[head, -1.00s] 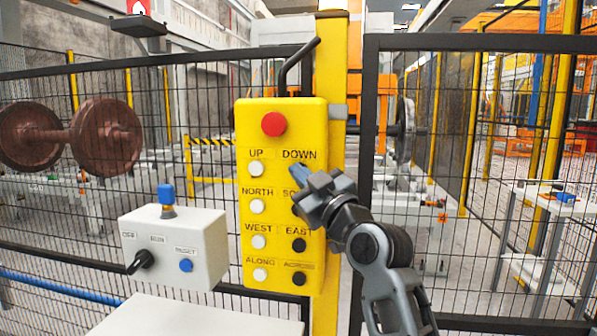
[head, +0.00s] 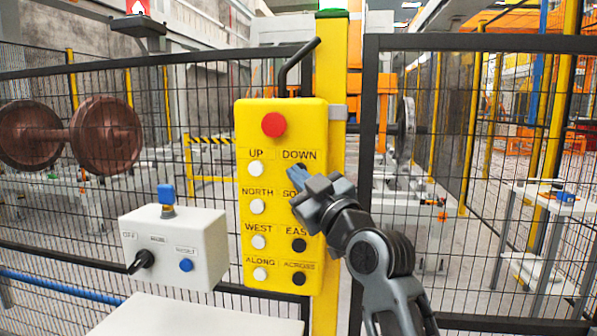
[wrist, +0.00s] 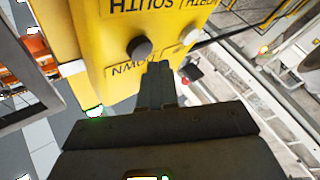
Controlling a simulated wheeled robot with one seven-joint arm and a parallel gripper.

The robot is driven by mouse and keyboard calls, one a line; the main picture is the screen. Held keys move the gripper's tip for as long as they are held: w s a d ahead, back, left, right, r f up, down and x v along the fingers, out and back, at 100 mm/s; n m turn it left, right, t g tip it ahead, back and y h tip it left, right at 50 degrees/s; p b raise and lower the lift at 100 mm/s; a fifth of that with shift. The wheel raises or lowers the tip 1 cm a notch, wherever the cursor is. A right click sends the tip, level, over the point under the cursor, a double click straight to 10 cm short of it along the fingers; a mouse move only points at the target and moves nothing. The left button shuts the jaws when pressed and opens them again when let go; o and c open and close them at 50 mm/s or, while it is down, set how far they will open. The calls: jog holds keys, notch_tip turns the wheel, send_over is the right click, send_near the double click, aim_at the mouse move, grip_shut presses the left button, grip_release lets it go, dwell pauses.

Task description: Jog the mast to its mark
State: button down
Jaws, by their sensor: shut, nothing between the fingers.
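The yellow pendant box (head: 282,110) faces me on a yellow post, with a red stop button (head: 273,124) and two columns of labelled buttons. My gripper (head: 294,176) is shut and empty at the DOWN button (head: 302,168), which it partly covers in the head view. It also hides much of the SOUTH label and button. In the wrist view, the labels are upside down; the dark DOWN button (wrist: 139,47) shows just beyond my fingertips (wrist: 155,68). I cannot tell whether they touch it. The mast and its mark cannot be made out clearly.
A grey box (head: 190,235) with a black switch and blue buttons stands at the left above a pale top (head: 195,318). Black mesh fence (head: 490,41) closes off the area behind. A brown wheelset (head: 105,136) and a side table (head: 545,200) are beyond it.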

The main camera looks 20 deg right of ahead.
jog(key=s+a+p, duration=0.1)
jog(key=s, duration=0.1)
jog(key=s+a, duration=0.2)
jog(key=shift+p, duration=0.4)
dwell(1.6)
jog(key=s+d+f+m+g+h, duration=0.1)
jog(key=s+f+m+g+h, duration=0.2)
jog(key=s+f, duration=1.9)
jog(key=s+f+m+g, duration=0.1)
jog(key=s+m, duration=0.1)
jog(key=s, duration=1.1)
jog(key=s+f+m+g, duration=0.2)
jog(key=s, duration=1)
jog(key=shift+s+a+f, duration=0.25)
jog(key=shift+s, duration=0.15)
